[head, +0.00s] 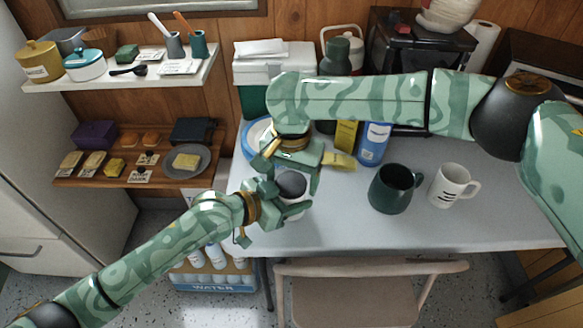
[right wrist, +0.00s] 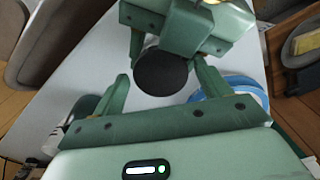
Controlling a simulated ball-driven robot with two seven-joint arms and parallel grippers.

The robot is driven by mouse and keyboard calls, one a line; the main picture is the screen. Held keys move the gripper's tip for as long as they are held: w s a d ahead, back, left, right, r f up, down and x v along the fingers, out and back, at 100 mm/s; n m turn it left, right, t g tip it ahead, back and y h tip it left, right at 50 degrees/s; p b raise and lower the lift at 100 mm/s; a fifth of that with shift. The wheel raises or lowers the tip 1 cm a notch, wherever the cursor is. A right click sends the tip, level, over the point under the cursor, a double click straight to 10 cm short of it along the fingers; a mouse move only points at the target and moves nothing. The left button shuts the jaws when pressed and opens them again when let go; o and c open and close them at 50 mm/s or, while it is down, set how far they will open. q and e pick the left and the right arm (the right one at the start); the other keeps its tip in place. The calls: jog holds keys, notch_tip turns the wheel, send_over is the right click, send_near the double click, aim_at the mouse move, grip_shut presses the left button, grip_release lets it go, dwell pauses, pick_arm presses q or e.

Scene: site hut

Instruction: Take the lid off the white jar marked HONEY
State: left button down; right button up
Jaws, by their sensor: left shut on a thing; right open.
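A white jar (head: 297,202) with a dark grey round lid (head: 291,184) is near the left front edge of the table. Its marking cannot be read. My left gripper (head: 287,201) is shut around the jar body from the left. My right gripper (head: 291,171) is over the jar, pointing down, open. In the right wrist view the dark lid (right wrist: 161,72) lies between the spread fingers of the right gripper (right wrist: 165,88), with gaps beside it. My left gripper (right wrist: 185,25) shows behind the lid there. The jar body is mostly hidden.
A dark green mug (head: 390,190) and a white mug (head: 452,186) stand to the right on the table (head: 345,230). A chair (head: 370,268) stands in front.

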jog(key=c, duration=1)
jog(key=o, duration=1.1)
